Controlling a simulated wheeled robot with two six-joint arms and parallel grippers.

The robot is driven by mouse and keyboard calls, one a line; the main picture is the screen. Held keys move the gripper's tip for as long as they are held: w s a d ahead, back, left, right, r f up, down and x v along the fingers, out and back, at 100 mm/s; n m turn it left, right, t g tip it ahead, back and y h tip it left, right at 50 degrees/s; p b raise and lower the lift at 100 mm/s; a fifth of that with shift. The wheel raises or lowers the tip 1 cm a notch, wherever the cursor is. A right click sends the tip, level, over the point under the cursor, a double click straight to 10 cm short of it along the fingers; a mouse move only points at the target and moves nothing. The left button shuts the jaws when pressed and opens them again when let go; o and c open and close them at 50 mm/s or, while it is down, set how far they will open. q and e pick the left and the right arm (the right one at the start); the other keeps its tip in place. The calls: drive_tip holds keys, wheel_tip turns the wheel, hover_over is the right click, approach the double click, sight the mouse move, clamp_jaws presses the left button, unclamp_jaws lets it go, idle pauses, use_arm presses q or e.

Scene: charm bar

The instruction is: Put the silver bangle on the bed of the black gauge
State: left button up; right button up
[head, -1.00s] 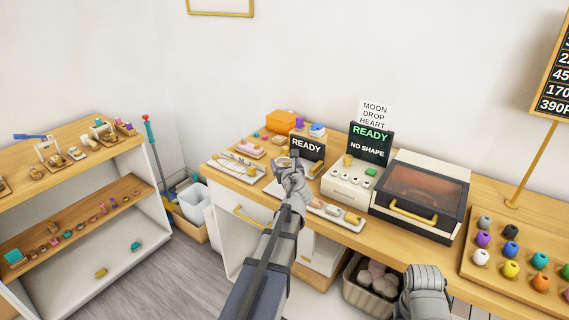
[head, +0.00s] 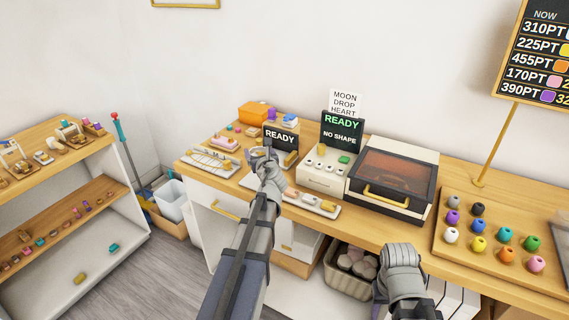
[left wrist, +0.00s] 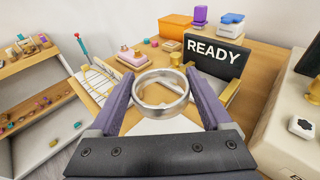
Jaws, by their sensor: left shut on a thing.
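My left gripper (head: 262,155) is shut on the silver bangle (left wrist: 161,90). In the left wrist view the bangle is a shiny ring between the two purple fingers (left wrist: 163,98), tilted so its opening shows. In the head view the gripper largely hides it. The black gauge (head: 281,138), with a READY screen, stands just behind and right of the gripper; it also shows in the left wrist view (left wrist: 214,55). The bangle appears above the counter in front of it. The gauge's bed cannot be made out clearly. My right gripper (head: 399,262) is low at the front; its fingers are unclear.
A white machine (head: 323,177) with a black READY / NO SHAPE screen and an oven-like box (head: 393,180) stand right of the gauge. A white tray (head: 212,163) lies to the left. An orange box (head: 252,111) is behind. A bead board (head: 508,240) is far right.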

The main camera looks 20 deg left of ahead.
use_arm(q)
wheel_tip(320, 180, down, 10)
drive_tip(key=b, duration=0.9)
drive_tip(key=shift+r, duration=0.2)
drive_tip(key=shift+f+b, duration=0.25)
drive_tip(key=shift+b, duration=0.15)
drive_tip(key=o, duration=1.2)
drive_tip(key=shift+c, duration=0.2)
drive_tip(key=shift+s+r, duration=0.1)
